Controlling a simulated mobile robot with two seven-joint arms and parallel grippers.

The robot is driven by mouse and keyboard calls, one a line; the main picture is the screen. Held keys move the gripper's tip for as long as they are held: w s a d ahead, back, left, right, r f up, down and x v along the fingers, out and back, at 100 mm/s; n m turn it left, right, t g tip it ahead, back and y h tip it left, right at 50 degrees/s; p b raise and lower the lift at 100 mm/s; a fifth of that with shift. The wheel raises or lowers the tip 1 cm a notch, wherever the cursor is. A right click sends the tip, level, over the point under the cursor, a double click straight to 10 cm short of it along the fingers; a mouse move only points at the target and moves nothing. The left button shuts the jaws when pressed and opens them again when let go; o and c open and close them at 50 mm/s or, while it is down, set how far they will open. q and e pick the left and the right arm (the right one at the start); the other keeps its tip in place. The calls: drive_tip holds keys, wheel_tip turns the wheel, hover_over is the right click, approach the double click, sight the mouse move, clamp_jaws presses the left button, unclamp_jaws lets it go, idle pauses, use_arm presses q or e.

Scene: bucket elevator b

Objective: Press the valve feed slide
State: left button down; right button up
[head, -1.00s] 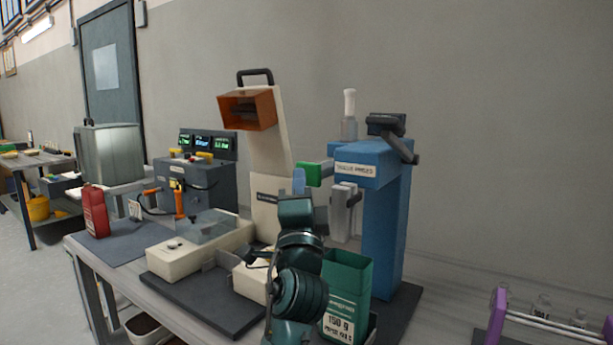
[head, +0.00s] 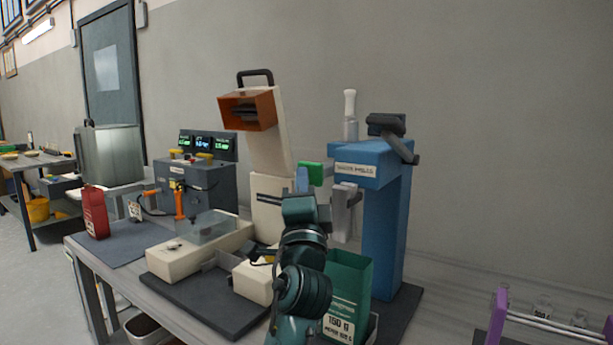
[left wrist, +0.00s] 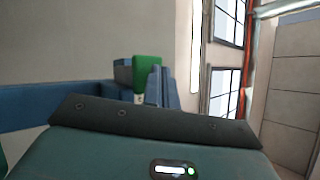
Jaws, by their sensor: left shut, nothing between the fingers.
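The valve feed slide appears to be the green block (head: 316,174) on the left side of the blue press (head: 370,165). It also shows in the left wrist view (left wrist: 147,68). My left gripper (head: 302,178) is shut and empty, its pale blue fingers pointing up just left of the green block. In the left wrist view the fingertips (left wrist: 158,84) overlap the block's right edge; I cannot tell whether they touch it. My gripper and wrist hide part of the bench. My right gripper is not in view.
A cream bucket elevator (head: 266,150) with an orange head stands left of my gripper. A green bin (head: 350,280) stands in front of the press. A clear-covered cream tray (head: 200,245) and a grey control box (head: 195,185) are further left.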

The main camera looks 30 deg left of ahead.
use_arm(q)
drive_tip(key=shift+w, duration=0.25)
drive_tip(key=shift+w+d, duration=0.1)
drive_tip(key=shift+w, duration=0.4)
idle(0.6)
drive_tip(key=s+p, duration=0.1)
drive_tip(key=s, duration=0.2)
drive_tip(key=shift+s, duration=0.15)
idle(0.5)
